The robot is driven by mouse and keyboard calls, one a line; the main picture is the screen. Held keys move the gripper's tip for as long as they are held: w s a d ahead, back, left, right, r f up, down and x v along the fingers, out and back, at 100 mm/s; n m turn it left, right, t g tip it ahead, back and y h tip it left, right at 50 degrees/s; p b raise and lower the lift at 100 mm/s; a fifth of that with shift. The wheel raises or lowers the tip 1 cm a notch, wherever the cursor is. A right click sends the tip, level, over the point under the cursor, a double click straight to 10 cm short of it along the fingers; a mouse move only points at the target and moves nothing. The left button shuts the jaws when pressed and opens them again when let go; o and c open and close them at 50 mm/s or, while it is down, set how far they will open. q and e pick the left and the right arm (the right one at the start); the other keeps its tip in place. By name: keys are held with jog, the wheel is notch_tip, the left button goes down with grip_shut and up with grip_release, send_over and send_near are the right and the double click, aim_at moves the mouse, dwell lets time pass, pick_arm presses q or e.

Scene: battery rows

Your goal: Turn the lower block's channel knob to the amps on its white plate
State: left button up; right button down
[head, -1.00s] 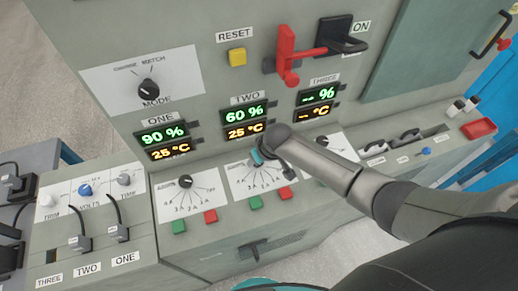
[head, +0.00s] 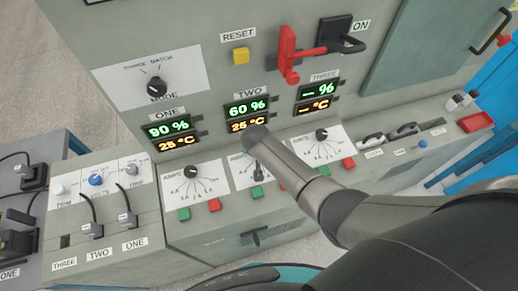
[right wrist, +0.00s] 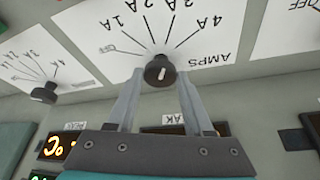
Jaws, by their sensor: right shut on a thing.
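In the right wrist view a round black knob (right wrist: 160,72) with a white mark sits on a white plate (right wrist: 185,52) printed OFF, 1A to 4A and AMPS, seen upside down. My right gripper (right wrist: 160,84) has a finger on each side of this knob and is shut on it. I cannot tell which amp line the mark points at. In the head view my right arm covers part of the middle channel plate (head: 243,175), and its knob is hidden. The left channel knob (head: 190,171) and right channel knob (head: 321,134) show free. My left gripper is out of view.
Displays ONE (head: 172,136), TWO (head: 245,115) and THREE (head: 316,98) sit above the plates. Green and red buttons lie just below the plates. At far left, dark blocks (head: 18,239) stand on a grey surface. A red lever (head: 288,55) stands out above.

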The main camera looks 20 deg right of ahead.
dwell(0.4)
jog(key=shift+c, duration=1.4)
grip_release()
jog(key=shift+s+r, duration=0.1)
jog(key=shift+r, duration=0.4)
jog(key=p+v, duration=0.3)
jog(key=v, duration=1.1)
jog(key=shift+r, duration=0.15)
